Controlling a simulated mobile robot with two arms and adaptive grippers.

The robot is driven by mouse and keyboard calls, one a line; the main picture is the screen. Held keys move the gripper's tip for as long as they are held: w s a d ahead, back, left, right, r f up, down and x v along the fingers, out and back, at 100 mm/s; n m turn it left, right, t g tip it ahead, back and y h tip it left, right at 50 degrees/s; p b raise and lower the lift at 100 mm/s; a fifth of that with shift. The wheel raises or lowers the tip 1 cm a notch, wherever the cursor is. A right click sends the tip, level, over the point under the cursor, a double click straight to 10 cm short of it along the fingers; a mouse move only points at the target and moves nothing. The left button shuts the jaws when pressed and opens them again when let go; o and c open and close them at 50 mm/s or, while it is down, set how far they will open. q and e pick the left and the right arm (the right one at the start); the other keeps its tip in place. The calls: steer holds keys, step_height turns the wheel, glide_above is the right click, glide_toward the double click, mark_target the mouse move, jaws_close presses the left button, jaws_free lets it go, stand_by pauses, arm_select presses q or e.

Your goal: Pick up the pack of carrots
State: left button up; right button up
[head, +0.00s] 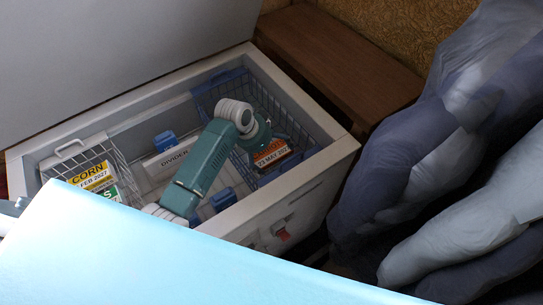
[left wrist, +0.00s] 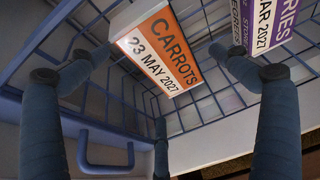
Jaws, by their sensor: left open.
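The pack of carrots (head: 272,152) has an orange and white label and lies in the blue wire basket (head: 218,88) at the right end of the open chest freezer. In the left wrist view its label (left wrist: 160,50) reads CARROTS, 23 MAY 2027. My left gripper (head: 257,135) is in that basket beside the pack, partly hiding it in the head view. In the left wrist view my left gripper (left wrist: 160,75) is open and empty, with the label showing between its spread fingers. I cannot tell how far the fingertips are from the pack. My right gripper is not in view.
A purple-labelled pack (left wrist: 276,30) is right of the carrots. A white wire basket (head: 118,160) at the freezer's left holds a yellow CORN pack (head: 92,178). A white DIVIDER box (head: 166,163) stands between. The raised lid (head: 110,40) and freezer rim (head: 330,158) bound the space.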

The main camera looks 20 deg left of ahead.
mark_target(274, 155)
arm_select(q)
steer(key=x, duration=0.4)
steer(key=shift+f, duration=0.3)
steer(key=shift+r, duration=0.1)
steer(key=c, duration=1.7)
